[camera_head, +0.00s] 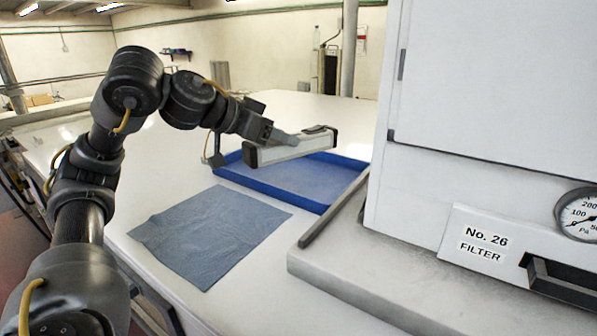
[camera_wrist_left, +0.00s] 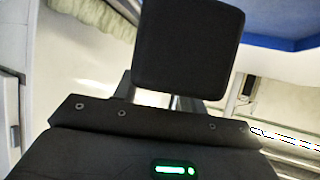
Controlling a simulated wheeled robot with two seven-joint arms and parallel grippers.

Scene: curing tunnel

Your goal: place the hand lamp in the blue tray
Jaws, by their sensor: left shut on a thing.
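The hand lamp (camera_head: 300,149) is a long pale bar with dark end caps. My left gripper (camera_head: 282,138) is shut on it and holds it tilted, its right end higher, over the blue tray. The blue tray (camera_head: 231,173) lies on the white table with a raised rim, and its visible floor is bare. The lamp and gripper hide part of its far left side. In the left wrist view a blue surface (camera_wrist_left: 285,22), likely the tray, shows at the top right. A dark block fills the middle there; I cannot tell what part it is. My right gripper is not in view.
A blue-grey cloth (camera_head: 210,235) lies flat on the table left of the tray. A large white cabinet (camera_head: 480,100) with a gauge (camera_head: 580,214) stands on a grey slab (camera_head: 340,262) close to the tray's right. The table (camera_head: 160,180) is clear around the cloth.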

